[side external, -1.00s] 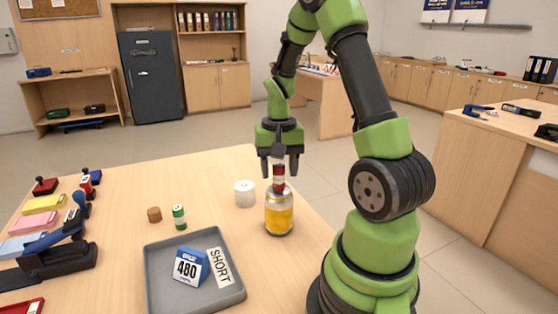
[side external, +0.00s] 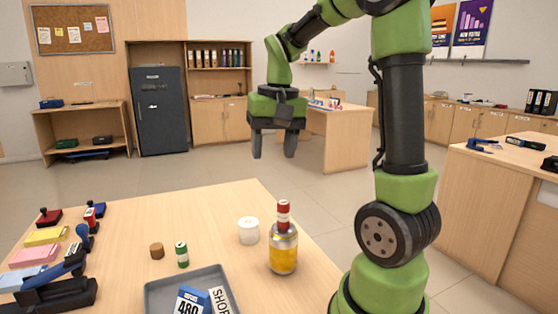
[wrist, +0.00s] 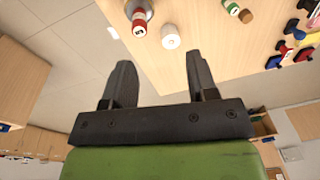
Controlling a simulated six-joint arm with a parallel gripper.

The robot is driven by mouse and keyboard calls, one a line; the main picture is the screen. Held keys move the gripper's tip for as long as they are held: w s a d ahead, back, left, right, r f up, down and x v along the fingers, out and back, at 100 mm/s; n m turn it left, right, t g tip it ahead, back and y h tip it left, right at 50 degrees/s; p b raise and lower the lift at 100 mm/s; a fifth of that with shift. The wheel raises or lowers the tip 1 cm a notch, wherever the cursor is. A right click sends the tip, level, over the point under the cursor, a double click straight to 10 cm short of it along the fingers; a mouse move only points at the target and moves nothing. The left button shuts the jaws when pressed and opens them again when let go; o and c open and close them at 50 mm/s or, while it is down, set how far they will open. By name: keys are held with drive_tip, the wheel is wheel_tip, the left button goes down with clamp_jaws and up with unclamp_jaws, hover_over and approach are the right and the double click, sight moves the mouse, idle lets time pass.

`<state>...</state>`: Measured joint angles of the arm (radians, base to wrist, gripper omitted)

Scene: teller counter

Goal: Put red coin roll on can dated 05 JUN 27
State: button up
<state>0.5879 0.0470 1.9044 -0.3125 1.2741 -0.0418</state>
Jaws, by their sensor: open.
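The red coin roll (side external: 284,214), red with a pale band, stands upright on top of the can (side external: 283,252). The can is silver with a yellow-orange lower part and stands on the table near its right edge. The date on the can cannot be read. In the wrist view the red coin roll (wrist: 139,22) shows end-on over the can (wrist: 137,8) at the top edge. My gripper (side external: 273,155) is open and empty, raised well above the roll and apart from it. Its fingers also show spread in the wrist view (wrist: 160,85).
A white roll (side external: 248,230) stands left of the can. A green coin roll (side external: 181,255) and a brown cork-like piece (side external: 157,251) stand farther left. A grey tray (side external: 157,291) holds a blue 480 block and a SHORT sign. Stamps and pads line the left side.

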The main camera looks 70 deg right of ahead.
drive_tip(key=s+a+r+n+t+y, duration=0.1)
drive_tip(key=s+a+n+t, duration=0.2)
drive_tip(key=a, duration=0.5)
drive_tip(key=s+a+r+n+t+y, duration=0.1)
drive_tip(key=s+a+n+t, duration=0.1)
drive_tip(key=a, duration=0.6)
drive_tip(key=shift+s+n+t, duration=0.4)
drive_tip(key=shift+s+n, duration=0.4)
drive_tip(key=shift+s, duration=0.2)
